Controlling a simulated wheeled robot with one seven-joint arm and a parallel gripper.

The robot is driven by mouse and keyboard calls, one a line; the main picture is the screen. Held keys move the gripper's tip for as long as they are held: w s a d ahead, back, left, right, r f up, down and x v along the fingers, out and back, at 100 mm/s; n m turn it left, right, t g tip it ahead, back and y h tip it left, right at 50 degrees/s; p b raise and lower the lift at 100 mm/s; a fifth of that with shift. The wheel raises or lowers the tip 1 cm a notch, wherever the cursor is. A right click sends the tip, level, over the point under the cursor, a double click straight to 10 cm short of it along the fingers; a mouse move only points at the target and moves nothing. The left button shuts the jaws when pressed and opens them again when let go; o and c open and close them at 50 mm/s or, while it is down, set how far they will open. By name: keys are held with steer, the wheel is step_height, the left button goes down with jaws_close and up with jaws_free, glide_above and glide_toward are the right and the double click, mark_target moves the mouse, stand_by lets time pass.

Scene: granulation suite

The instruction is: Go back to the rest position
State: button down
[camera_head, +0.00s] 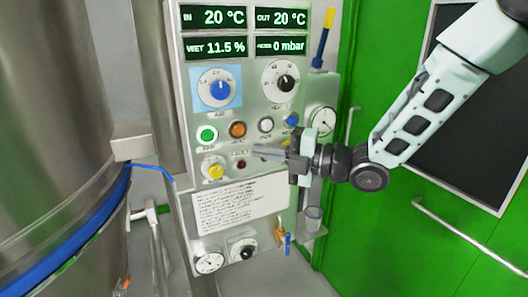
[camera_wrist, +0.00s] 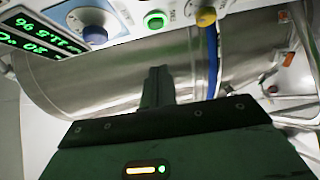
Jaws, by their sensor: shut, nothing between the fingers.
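My gripper (camera_head: 262,152) is shut and empty in front of the control panel (camera_head: 187,118), its fingers pointing left in the head view. It sits near the lower row of buttons, and I cannot tell whether it touches the panel. In the wrist view my closed fingers (camera_wrist: 158,84) show before a steel vessel, apart from the buttons at the top edge. The green button (camera_head: 206,134) is lit; it also shows in the wrist view (camera_wrist: 155,20). My arm reaches in from the upper right.
A large steel vessel (camera_head: 60,110) with a blue band stands at left. Green doors (camera_head: 400,230) with metal handles and a dark window are at right. A cup (camera_head: 313,218) sits on a small shelf beside the panel. Gauges and valves are below the panel.

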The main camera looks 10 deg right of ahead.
steer(key=s+f+m+g+h, duration=0.2)
steer(key=s+f+m+h, duration=0.5)
steer(key=m+h, duration=0.4)
steer(key=s+d+m+g+h, duration=0.2)
steer(key=s+m, duration=0.3)
steer(key=s, duration=0.6)
steer(key=s+d+f+m+g+h, duration=0.1)
steer(key=s+m+g, duration=0.3)
steer(key=s, duration=0.7)
steer(key=d+m+h, duration=0.1)
steer(key=m, duration=0.1)
steer(key=shift+d+f+m, duration=0.15)
steer(key=shift+d+m, duration=0.15)
steer(key=shift+d, duration=0.1)
steer(key=shift+w, duration=0.1)
